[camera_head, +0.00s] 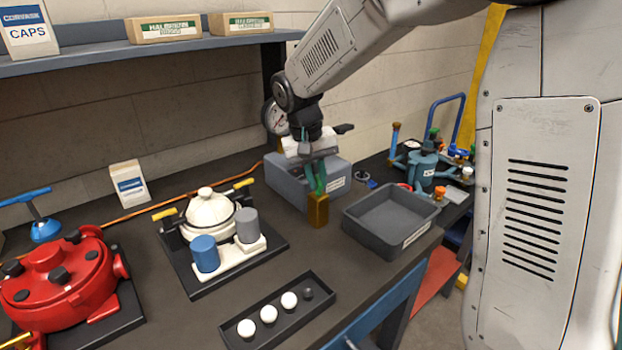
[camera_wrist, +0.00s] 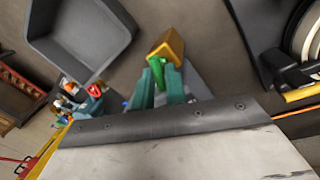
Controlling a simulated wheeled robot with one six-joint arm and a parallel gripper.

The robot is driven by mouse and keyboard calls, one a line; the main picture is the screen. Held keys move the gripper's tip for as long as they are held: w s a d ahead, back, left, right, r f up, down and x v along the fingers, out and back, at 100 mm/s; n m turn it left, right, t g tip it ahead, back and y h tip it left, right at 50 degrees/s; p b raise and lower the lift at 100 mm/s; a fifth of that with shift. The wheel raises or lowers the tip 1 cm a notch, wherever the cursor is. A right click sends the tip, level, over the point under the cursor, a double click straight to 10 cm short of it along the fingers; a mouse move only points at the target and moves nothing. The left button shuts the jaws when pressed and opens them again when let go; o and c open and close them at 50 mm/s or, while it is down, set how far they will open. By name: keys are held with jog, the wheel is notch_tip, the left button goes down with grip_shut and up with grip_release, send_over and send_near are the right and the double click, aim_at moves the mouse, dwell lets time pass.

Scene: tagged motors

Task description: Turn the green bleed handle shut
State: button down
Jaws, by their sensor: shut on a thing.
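The green bleed handle (camera_wrist: 157,68) shows between the two teal fingers of my gripper (camera_wrist: 159,76) in the wrist view. My gripper (camera_head: 314,180) is shut on the handle, coming from above. A brass block (camera_head: 318,210) is just below the fingertips in the head view, and it also shows beyond the handle in the wrist view (camera_wrist: 170,45). The fingers hide most of the handle, so its exact angle cannot be told. A grey box (camera_head: 285,183) with a white label stands right behind the block.
A round gauge (camera_head: 275,117) stands behind my wrist. A grey open bin (camera_head: 388,218) is close on the right. A white pot-like unit (camera_head: 209,212) with blue and grey cylinders is on the left. A red motor (camera_head: 55,278) sits far left.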

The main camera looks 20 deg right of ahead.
jog(key=m, duration=0.4)
jog(key=m+g, duration=0.1)
jog(key=m, duration=0.1)
jog(key=shift+s+d+f+y, duration=0.15)
jog(key=shift+d+f+y, duration=0.05)
jog(key=shift+d+y, duration=0.1)
jog(key=m, duration=0.6)
jog(key=shift+d+g+y, duration=0.2)
jog(key=shift+g+y, duration=0.2)
jog(key=shift+m, duration=0.3)
jog(key=c, duration=1.5)
grip_release()
jog(key=shift+o, duration=0.2)
jog(key=shift+d, duration=0.2)
jog(key=shift+a+r, duration=0.1)
jog(key=shift+a, duration=0.1)
